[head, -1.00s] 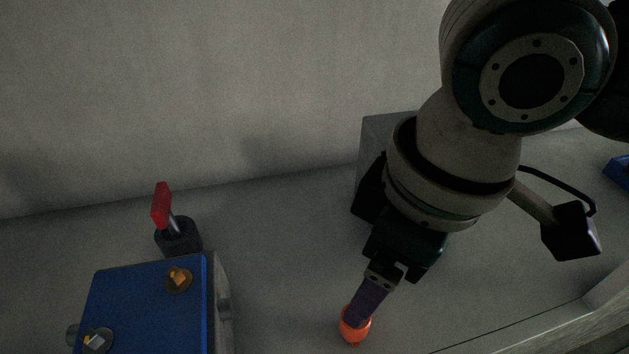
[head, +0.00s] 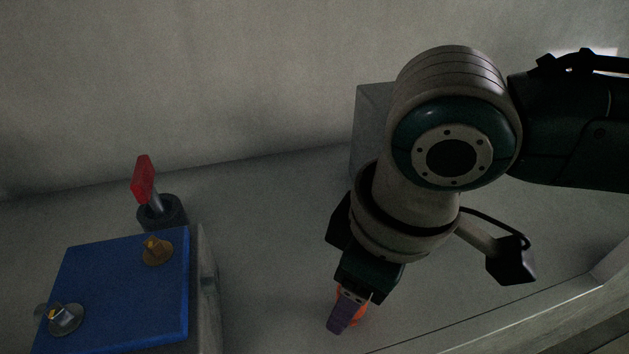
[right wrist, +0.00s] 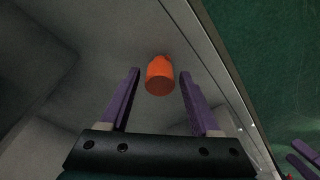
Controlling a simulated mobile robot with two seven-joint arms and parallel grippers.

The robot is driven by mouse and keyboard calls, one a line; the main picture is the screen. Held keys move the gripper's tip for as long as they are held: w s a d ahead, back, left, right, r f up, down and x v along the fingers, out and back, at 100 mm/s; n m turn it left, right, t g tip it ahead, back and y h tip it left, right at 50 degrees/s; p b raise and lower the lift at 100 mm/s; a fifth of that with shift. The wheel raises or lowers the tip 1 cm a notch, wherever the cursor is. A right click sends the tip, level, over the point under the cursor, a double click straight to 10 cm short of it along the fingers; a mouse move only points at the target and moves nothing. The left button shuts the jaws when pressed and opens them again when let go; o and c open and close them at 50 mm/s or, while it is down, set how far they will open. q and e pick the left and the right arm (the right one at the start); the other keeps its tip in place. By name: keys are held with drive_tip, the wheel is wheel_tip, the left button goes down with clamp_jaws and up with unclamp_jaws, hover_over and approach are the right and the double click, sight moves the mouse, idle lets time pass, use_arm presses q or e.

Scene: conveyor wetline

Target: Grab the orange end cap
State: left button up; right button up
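The orange end cap (right wrist: 160,76) stands on the grey surface, between and just ahead of my open right fingers in the right wrist view. It shows a small gap to each finger there. In the head view the orange end cap (head: 359,308) is mostly hidden behind the purple fingers. My right gripper (head: 340,318) points down at it from above; in the right wrist view my right gripper (right wrist: 158,88) is open and empty.
A blue-topped box (head: 125,290) with metal fittings stands at the lower left. A red-handled part in a dark holder (head: 160,212) is behind it. A grey block (head: 371,125) stands by the back wall. A raised rail (head: 540,318) edges the right front.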

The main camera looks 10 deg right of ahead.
clamp_jaws()
idle(0.4)
